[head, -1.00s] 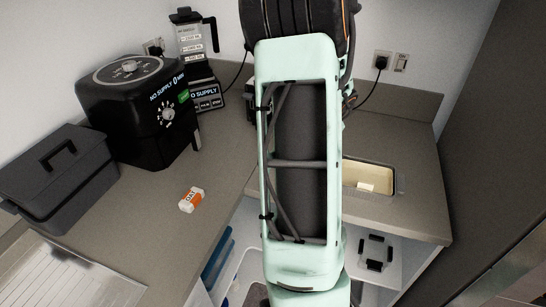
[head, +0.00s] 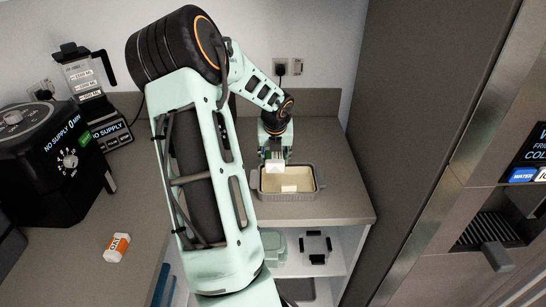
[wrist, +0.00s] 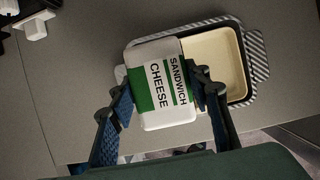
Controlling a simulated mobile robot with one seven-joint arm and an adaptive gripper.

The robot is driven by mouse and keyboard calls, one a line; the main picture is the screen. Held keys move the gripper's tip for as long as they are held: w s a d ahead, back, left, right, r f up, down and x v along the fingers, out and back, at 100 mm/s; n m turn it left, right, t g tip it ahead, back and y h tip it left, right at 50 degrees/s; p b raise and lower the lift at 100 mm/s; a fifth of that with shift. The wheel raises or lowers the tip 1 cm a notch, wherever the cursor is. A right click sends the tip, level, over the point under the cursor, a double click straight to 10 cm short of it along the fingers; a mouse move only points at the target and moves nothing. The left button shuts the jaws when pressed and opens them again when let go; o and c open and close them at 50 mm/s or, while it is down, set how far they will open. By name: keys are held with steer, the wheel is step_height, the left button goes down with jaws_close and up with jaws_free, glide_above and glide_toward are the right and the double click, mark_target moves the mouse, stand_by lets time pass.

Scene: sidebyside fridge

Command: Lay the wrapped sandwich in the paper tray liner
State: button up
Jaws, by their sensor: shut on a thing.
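The wrapped sandwich (wrist: 162,82) is a white packet with a green band, labelled cheese sandwich. My gripper (wrist: 165,98) is shut on it, with one finger at each side. In the head view my gripper (head: 275,157) hangs at the tray's back left, and a small white part of the sandwich (head: 275,169) shows below it. The paper tray liner (wrist: 216,62) is cream, inside a grey striped-rim tray (wrist: 259,58). It also shows in the head view (head: 305,182). The sandwich covers the liner's left part in the wrist view; whether they touch is unclear.
A small pale block (head: 289,189) shows at the tray's front. An orange and white packet (head: 117,247) lies on the left counter, near a black air fryer (head: 55,160) and blender (head: 87,75). A tall dark panel (head: 410,120) stands right of the counter.

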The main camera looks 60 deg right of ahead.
mark_target(275, 161)
step_height(275, 161, down, 5)
steer(key=b, duration=0.4)
steer(key=shift+r, duration=0.1)
steer(key=shift+f+b, duration=0.4)
steer(key=shift+f, duration=0.7)
steer(key=o, duration=1.3)
steer(key=v, duration=1.2)
steer(key=shift+r, duration=0.1)
steer(key=shift+w, duration=0.1)
